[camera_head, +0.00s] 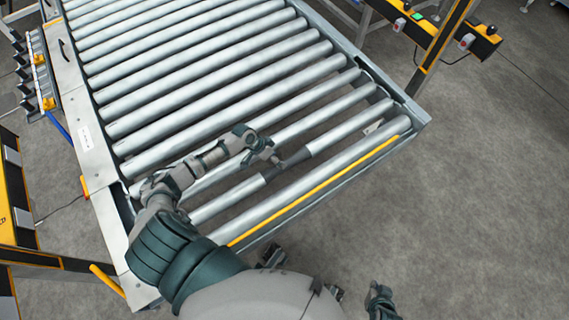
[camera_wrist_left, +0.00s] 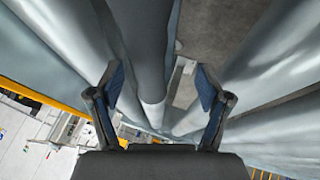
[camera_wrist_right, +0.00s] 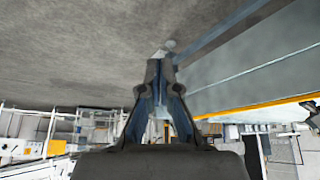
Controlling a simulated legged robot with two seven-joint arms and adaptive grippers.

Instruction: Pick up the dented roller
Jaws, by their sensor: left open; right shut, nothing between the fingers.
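The dented roller (camera_head: 340,137) lies near the front end of the conveyor, second from the yellow-striped edge. Its middle is a darker, narrower stretch between two bright lengths. My left gripper (camera_head: 268,154) is over the conveyor just beside that dark stretch, partly hiding it. In the left wrist view a roller with a dark length and a brighter end (camera_wrist_left: 152,95) runs between the open fingers of my left gripper (camera_wrist_left: 160,95). I cannot tell whether they touch it. My right gripper (camera_head: 381,300) is low, off the conveyor. In the right wrist view its fingers (camera_wrist_right: 161,68) are shut and empty.
The conveyor's other rollers (camera_head: 225,95) lie close by in parallel. A yellow strip (camera_head: 310,193) runs along its front edge. A yellow post with a control box (camera_head: 440,35) stands at the upper right. Grey floor (camera_head: 480,200) is clear on the right.

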